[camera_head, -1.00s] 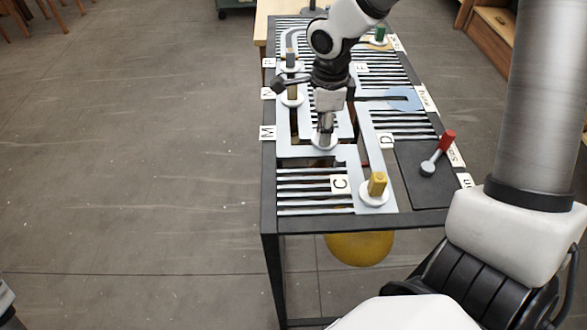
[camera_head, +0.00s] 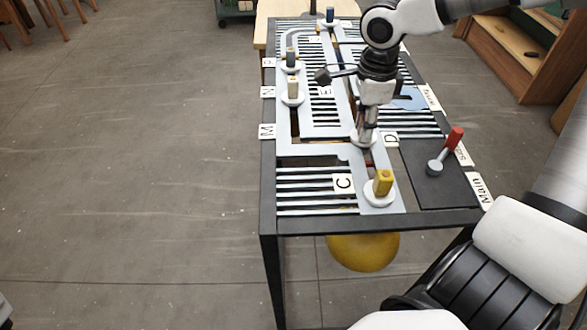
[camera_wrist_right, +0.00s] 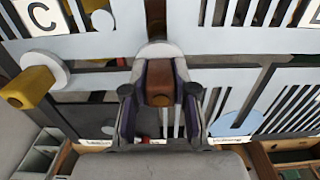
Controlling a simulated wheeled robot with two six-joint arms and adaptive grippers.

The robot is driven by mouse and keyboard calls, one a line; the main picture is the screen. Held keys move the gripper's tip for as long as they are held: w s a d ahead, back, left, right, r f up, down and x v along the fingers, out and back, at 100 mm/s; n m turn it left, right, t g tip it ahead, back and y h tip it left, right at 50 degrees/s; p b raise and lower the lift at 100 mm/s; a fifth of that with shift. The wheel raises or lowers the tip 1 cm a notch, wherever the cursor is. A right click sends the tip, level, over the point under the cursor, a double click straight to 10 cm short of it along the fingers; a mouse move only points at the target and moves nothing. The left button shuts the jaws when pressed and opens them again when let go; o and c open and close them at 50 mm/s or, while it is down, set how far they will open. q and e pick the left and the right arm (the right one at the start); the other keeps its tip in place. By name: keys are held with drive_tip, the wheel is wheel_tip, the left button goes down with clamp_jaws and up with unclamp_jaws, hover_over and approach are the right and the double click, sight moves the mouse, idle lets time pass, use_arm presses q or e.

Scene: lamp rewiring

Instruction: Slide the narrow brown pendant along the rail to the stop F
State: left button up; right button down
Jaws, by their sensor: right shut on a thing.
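My right gripper (camera_head: 366,137) is shut on the brown peg of a pendant, low over the rail board (camera_head: 310,150), just left of label D (camera_head: 391,140). In the right wrist view the brown peg (camera_wrist_right: 160,82) sits between the fingers, above a white disc (camera_wrist_right: 158,49) at the meeting of two slots. The pendant's shade is not visible, so its narrowness cannot be told. Label F cannot be made out now; my right arm covers part of the board. My left gripper is out of view.
A yellow peg (camera_head: 382,184) stands near the front, its yellow shade (camera_head: 363,252) below. Tan (camera_head: 293,88), grey (camera_head: 291,57) and blue (camera_head: 329,15) pegs stand farther back. A red-handled lever (camera_head: 444,152) is at the right. Label C (camera_head: 344,184) lies near the front.

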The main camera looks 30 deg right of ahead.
drive_tip(key=w+d+p, duration=0.3)
drive_tip(key=w, duration=0.3)
drive_tip(key=w+d+p, duration=0.3)
drive_tip(key=w+d, duration=0.1)
drive_tip(key=w, duration=0.2)
drive_tip(key=w+d+p, duration=0.2)
drive_tip(key=w+d, duration=0.2)
drive_tip(key=w, duration=0.2)
drive_tip(key=shift+w+d+p, duration=0.25)
drive_tip(key=shift+w+p, duration=0.15)
drive_tip(key=w+d, duration=0.1)
drive_tip(key=w+d+p, duration=0.1)
drive_tip(key=w, duration=0.1)
drive_tip(key=w+d, duration=0.1)
drive_tip(key=w, duration=0.1)
drive_tip(key=shift+d, duration=0.1)
drive_tip(key=c, duration=0.8)
unclamp_jaws()
drive_tip(key=shift+s, duration=0.15)
drive_tip(key=shift+c, duration=0.2)
wheel_tip(320, 180, up, 12)
